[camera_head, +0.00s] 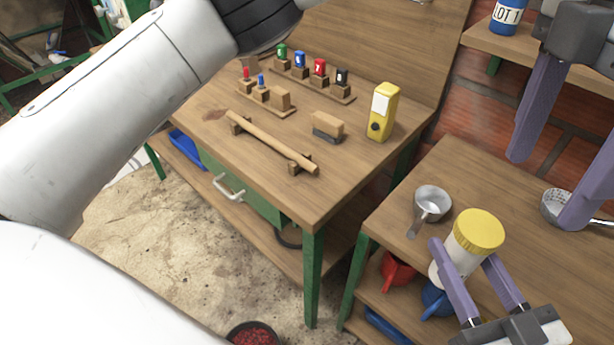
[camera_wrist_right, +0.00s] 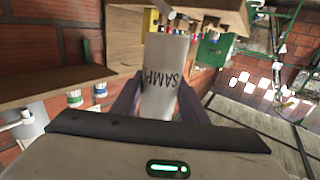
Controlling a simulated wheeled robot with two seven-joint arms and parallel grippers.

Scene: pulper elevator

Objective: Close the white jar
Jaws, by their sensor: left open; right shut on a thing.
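The white jar (camera_head: 449,265) is in the head view at the lower right, tilted, with a yellow lid (camera_head: 479,230) on its top end. Whether the lid is fully tight cannot be told. My right gripper (camera_head: 463,255) is shut on the jar's body, one purple finger on each side. In the right wrist view the jar (camera_wrist_right: 165,80) stands between the fingers with dark lettering on its side. My left gripper (camera_head: 546,188) is open and empty, up and to the right of the lid, apart from it.
A metal cup (camera_head: 432,202) and a strainer (camera_head: 555,206) are on the right table (camera_head: 450,165). The left workbench (camera_head: 210,135) holds a yellow box (camera_head: 383,112), a wooden bar and several small bottles on racks.

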